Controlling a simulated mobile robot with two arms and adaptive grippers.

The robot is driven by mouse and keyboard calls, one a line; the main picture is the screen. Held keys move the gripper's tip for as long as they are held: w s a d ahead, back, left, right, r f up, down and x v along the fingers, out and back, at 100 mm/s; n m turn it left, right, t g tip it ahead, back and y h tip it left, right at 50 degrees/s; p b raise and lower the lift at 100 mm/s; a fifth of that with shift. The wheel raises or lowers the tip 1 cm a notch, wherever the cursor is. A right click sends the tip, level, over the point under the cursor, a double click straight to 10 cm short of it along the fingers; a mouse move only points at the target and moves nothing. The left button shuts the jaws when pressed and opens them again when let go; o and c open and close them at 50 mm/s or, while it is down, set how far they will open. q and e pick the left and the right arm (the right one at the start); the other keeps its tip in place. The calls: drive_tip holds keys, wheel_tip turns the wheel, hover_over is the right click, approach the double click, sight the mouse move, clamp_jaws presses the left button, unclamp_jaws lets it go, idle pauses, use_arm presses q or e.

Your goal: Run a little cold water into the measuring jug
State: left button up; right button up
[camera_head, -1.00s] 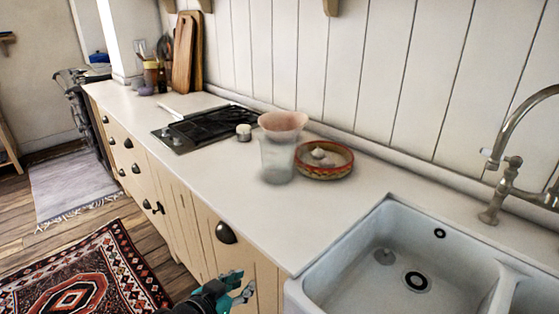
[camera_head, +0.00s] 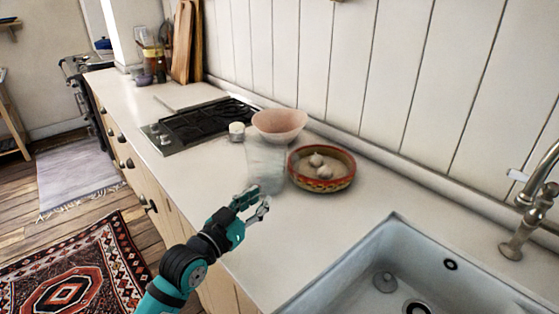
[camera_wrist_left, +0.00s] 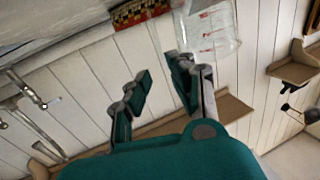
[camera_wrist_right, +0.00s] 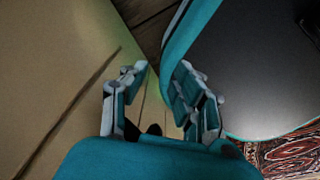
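The clear measuring jug (camera_head: 266,168) stands on the counter in the head view, in front of a pink bowl, its outline faint. It also shows in the left wrist view (camera_wrist_left: 212,32), with red markings, at the top beyond the fingers. My left gripper (camera_head: 256,203) is open and empty, just in front of the jug and apart from it; its fingers also show in the left wrist view (camera_wrist_left: 162,75). The tap (camera_head: 531,205) is at the right edge above the white sink (camera_head: 400,255). My right gripper (camera_wrist_right: 155,80) is open and empty in its wrist view.
A patterned dish (camera_head: 322,184) with garlic bulbs stands right of the jug. The pink bowl (camera_head: 280,124), a small white pot (camera_head: 237,131) and the hob (camera_head: 200,124) lie behind it. The counter between jug and sink is clear. My right gripper is near a pale cabinet front (camera_wrist_right: 50,80).

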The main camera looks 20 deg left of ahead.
sight(297, 168)
use_arm(q)
drive_tip(key=p+x, duration=0.1)
drive_tip(key=x, duration=0.7)
drive_tip(key=p+x, duration=0.1)
drive_tip(key=x, duration=0.8)
drive_tip(key=shift+d+f, duration=0.15)
drive_tip(key=shift+f, duration=0.05)
clamp_jaws()
drive_tip(key=shift+r, duration=0.1)
